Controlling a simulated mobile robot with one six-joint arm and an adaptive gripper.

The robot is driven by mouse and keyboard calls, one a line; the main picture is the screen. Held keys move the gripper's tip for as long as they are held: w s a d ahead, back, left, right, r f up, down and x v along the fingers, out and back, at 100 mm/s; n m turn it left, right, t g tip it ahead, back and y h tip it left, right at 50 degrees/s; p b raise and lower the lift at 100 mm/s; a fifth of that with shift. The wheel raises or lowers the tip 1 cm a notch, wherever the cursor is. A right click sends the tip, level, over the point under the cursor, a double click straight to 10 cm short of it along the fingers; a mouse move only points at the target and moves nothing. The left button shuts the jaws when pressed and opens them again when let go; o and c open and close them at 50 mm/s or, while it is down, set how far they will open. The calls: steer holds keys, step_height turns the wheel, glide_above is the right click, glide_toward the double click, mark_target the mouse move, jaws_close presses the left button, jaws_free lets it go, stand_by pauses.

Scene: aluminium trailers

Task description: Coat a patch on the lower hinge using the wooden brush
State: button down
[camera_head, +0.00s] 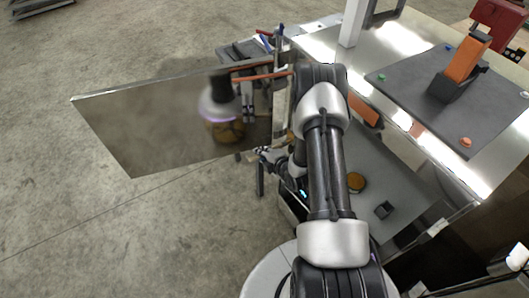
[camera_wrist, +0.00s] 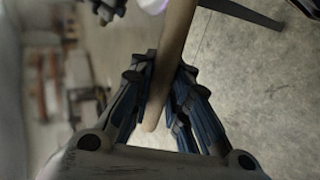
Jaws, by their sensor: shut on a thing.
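My gripper (camera_wrist: 162,74) is shut on a pale wooden handle (camera_wrist: 173,35), which I take to be the brush. The handle runs between the two fingers and out of the top of the wrist view; its bristle end is not visible there. In the head view my gripper (camera_head: 270,160) is low beside the inner end of an open shiny metal door panel (camera_head: 130,125). I cannot make out the brush in the head view. The lower hinge is not clearly visible; my arm covers part of the area where the door meets the trailer. No coated patch can be made out.
The trailer's metal top (camera_head: 400,50) carries a dark mat (camera_head: 400,75) with an orange-and-black tool (camera_head: 462,65). A lower shelf (camera_head: 375,170) holds a round brown item (camera_head: 356,182) and a small dark box (camera_head: 383,210).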

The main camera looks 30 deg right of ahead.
steer(key=shift+s+a, duration=0.1)
steer(key=shift+a, duration=2.6)
steer(key=a, duration=0.2)
steer(key=shift+a+b, duration=0.4)
step_height(320, 180, up, 22)
glide_above(251, 160)
steer(key=s+a, duration=0.1)
steer(key=a, duration=1)
steer(key=shift+s+m+h, duration=0.15)
steer(key=shift+m+h, duration=0.15)
